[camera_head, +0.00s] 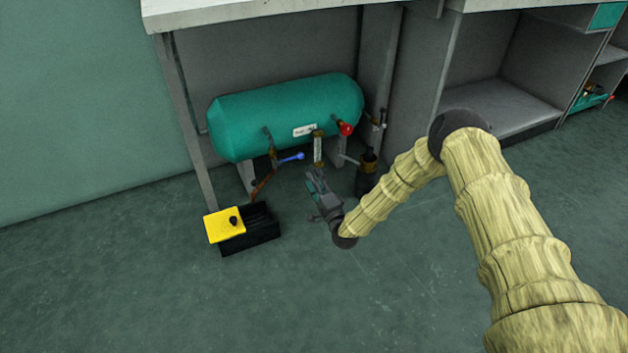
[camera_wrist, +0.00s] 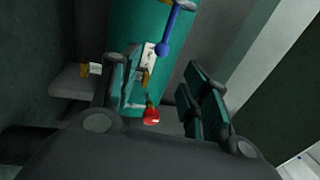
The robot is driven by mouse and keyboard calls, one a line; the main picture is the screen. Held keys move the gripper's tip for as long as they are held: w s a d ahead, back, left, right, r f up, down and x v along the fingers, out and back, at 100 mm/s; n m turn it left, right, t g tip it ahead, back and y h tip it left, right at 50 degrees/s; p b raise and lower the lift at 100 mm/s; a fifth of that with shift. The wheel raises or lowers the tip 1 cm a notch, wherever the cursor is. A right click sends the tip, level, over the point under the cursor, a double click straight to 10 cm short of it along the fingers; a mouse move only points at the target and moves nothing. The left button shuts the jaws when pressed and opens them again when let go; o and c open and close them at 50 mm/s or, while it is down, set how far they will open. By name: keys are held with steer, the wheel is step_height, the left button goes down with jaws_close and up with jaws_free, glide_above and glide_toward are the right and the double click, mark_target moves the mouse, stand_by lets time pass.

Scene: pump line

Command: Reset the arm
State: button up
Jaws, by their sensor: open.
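My arm, in a ribbed tan cover, reaches in from the right in the head view. My gripper (camera_head: 317,187) is low in front of a teal tank (camera_head: 275,112) under the bench. In the wrist view my gripper (camera_wrist: 160,85) has its two fingers spread apart, with nothing between the tips that I can see it holding. Beyond them show the teal tank (camera_wrist: 124,28), a blue-handled lever (camera_wrist: 163,45) and a red knob (camera_wrist: 151,116). In the head view the blue lever (camera_head: 291,157) is left of my gripper and the red knob (camera_head: 346,129) is above right.
A black box (camera_head: 258,236) with a yellow top (camera_head: 225,224) stands on the floor left of my gripper. A dark cylinder (camera_head: 366,177) stands close on the right. The white bench top (camera_head: 250,9) overhangs the tank. Front floor is clear.

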steer(key=s+d+f+n+g+h+p, duration=0.1)
steer(key=s+f+n+g, duration=0.5)
steer(key=s, duration=0.7)
steer(key=s+d+f+n+g+h+p, duration=0.15)
steer(key=s+f+g, duration=0.4)
steer(key=s, duration=0.75)
steer(key=s+d+r+n+g+h+p, duration=0.15)
steer(key=s+d, duration=0.25)
steer(key=s, duration=0.7)
steer(key=s+d+r+n+g+h, duration=0.1)
steer(key=s+d+n+g, duration=0.2)
steer(key=s, duration=0.7)
steer(key=s+d+r+n+g+h+p, duration=0.1)
steer(key=s+d+g+h, duration=0.3)
steer(key=s, duration=0.7)
step_height(320, 180, up, 38)
steer(key=d+t+y+p, duration=0.1)
steer(key=y+p, duration=0.1)
steer(key=p, duration=3.6)
steer(key=shift+s, duration=0.4)
